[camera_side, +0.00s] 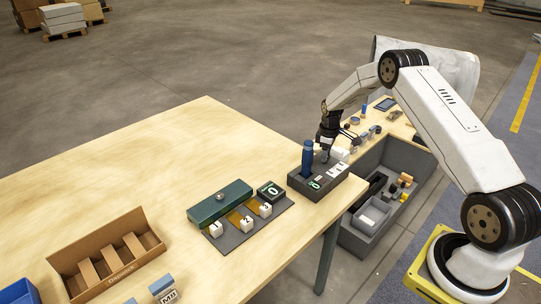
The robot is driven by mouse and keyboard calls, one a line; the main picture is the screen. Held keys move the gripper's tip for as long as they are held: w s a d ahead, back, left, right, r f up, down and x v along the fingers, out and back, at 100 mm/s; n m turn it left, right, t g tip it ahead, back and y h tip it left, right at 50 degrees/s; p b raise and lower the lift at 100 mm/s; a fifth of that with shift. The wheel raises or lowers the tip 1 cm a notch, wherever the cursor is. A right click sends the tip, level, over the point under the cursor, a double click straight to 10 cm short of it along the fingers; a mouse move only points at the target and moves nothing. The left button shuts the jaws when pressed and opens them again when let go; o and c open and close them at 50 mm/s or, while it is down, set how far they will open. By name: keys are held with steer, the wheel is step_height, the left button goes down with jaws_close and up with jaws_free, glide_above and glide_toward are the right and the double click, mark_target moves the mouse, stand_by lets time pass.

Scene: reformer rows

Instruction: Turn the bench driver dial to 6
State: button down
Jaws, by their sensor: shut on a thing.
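The bench driver station is a dark grey block (304,189) near the right corner of the wooden table. A blue-handled driver (307,160) stands upright in it. A small green digit display (314,184) is on its top, too small to read surely. White labels or keys lie to the right of the display. My gripper (325,153) points down at the back of the block, just right of the driver. It is shut on the dial, which is mostly hidden by the fingers; its setting cannot be read.
A cardboard tray (75,258) lies at left. A grey bin (362,246) stands beyond the table's right edge.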

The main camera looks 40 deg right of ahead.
steer(key=n, duration=0.4)
steer(key=shift+n, duration=0.3)
stand_by(0.4)
steer(key=shift+c, duration=1.3)
jaws_free()
steer(key=shift+r, duration=3.95)
